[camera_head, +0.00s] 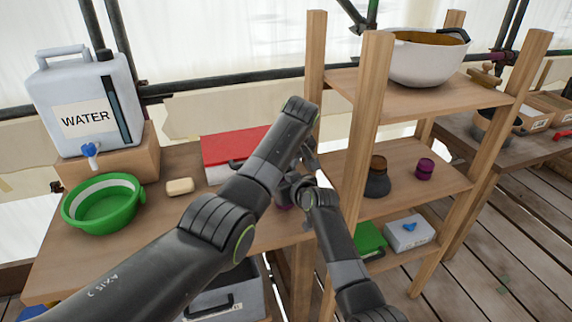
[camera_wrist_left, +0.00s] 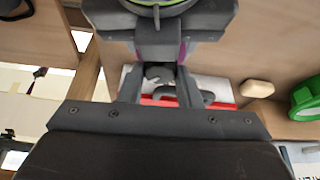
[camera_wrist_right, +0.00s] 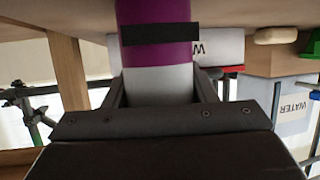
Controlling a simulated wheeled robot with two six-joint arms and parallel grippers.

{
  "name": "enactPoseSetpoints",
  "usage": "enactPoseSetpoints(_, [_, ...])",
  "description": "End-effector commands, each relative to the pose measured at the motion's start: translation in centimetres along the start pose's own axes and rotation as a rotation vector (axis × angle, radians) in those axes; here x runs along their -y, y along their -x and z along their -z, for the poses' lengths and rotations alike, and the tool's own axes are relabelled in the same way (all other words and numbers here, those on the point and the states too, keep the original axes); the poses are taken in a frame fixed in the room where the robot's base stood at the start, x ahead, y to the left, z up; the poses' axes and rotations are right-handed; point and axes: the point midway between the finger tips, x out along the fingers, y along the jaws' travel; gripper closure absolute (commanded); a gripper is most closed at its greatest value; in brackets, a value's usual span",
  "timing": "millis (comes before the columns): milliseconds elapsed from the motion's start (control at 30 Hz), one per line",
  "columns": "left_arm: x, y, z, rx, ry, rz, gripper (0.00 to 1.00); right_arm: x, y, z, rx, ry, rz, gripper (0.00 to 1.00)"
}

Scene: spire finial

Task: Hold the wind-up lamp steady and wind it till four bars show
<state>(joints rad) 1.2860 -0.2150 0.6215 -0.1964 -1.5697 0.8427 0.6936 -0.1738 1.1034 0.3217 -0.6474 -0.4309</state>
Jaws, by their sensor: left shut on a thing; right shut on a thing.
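The wind-up lamp (camera_wrist_right: 158,55) is purple with a black band and a pale grey section; in the right wrist view it stands between the fingers of my right gripper (camera_wrist_right: 160,92), which is shut on it. No lit bars can be made out on the band. Small purple parts of the lamp (camera_wrist_left: 191,50) show in the left wrist view. There my left gripper (camera_wrist_left: 160,72) is shut at the lamp; the exact part it grips is hard to make out. In the head view my arms hide most of the lamp, and both grippers meet beside the shelf post.
A white box with a red lid (camera_head: 233,146), a soap bar (camera_head: 180,187), a green basin (camera_head: 103,204) and a water container (camera_head: 84,100) are on the left bench.

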Motion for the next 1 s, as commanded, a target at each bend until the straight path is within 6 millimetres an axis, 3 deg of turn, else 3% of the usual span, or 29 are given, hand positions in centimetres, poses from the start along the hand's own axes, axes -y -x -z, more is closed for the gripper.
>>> enactPoseSetpoints(200, [0.09,-0.04,-0.05,0.001,-0.117,-0.049,0.92,0.05,-0.01,-0.03,0.001,-0.001,0.001,0.75])
enactPoseSetpoints(567, [0.06,0.03,-0.03,0.000,-0.139,-0.058,0.92,0.04,-0.02,-0.03,0.001,-0.001,0.001,0.75])
enactPoseSetpoints(600, [0.07,0.03,-0.03,0.000,-0.138,-0.058,0.68,0.04,-0.02,-0.03,0.001,-0.001,0.001,0.75])
enactPoseSetpoints(767, [0.07,0.03,-0.02,0.000,-0.138,-0.057,0.47,0.04,-0.02,-0.03,0.001,-0.001,0.001,0.75])
enactPoseSetpoints(1000, [0.09,0.03,0.00,-0.001,-0.137,-0.057,0.47,0.04,-0.01,-0.03,0.001,-0.001,0.001,0.75])
